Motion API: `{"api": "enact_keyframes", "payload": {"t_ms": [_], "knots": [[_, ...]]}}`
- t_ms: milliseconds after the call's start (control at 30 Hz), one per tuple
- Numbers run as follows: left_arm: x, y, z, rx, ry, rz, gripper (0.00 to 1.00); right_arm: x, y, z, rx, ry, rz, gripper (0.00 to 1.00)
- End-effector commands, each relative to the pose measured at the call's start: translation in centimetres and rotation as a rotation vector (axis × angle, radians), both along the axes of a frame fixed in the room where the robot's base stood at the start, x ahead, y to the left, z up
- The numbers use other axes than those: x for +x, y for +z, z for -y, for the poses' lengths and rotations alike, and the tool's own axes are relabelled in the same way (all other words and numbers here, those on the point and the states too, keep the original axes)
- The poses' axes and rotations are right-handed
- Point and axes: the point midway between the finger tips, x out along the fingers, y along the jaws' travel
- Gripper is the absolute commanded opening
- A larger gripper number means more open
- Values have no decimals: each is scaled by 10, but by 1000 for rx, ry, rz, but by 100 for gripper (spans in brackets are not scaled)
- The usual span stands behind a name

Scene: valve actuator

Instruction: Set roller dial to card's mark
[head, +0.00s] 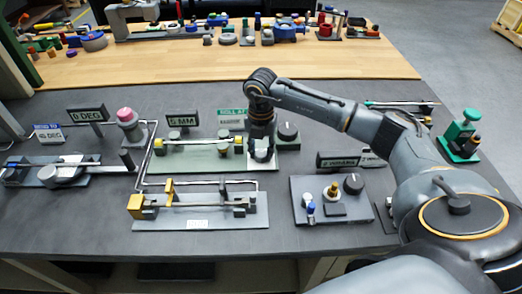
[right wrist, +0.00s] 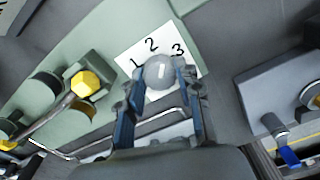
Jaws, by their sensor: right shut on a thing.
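The roller dial (right wrist: 158,72) is a round grey knob in front of a white plate (right wrist: 132,52) marked 1, 2 and 3. In the right wrist view, both fingers of my right gripper (right wrist: 160,88) are shut on the dial, one on each side. In the head view, my right gripper (head: 262,152) points down at the right end of the pale green fixture (head: 185,160) and hides most of the dial. A card (head: 231,115) with a green top reading "ROLL AT" stands just left of the gripper; its lower mark is too small to read. My left gripper is not in view.
A black knob (head: 287,133) stands close right of my right gripper. A "5 MM" sign (head: 181,121) stands behind the green fixture. A grey panel (head: 322,214) with knobs sits at the front right, beneath my right arm's left side.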

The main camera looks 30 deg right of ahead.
Motion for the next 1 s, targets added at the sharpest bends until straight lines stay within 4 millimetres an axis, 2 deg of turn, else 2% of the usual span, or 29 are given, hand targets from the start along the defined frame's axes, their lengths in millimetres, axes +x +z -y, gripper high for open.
{"api": "enact_keyframes", "payload": {"t_ms": [500, 1000], "knots": [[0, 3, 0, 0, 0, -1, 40, 1, 1, 1, 0, -429, 3, 3], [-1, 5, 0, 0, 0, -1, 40, 1, 1, 1, -1, -583, 3, 3]]}}
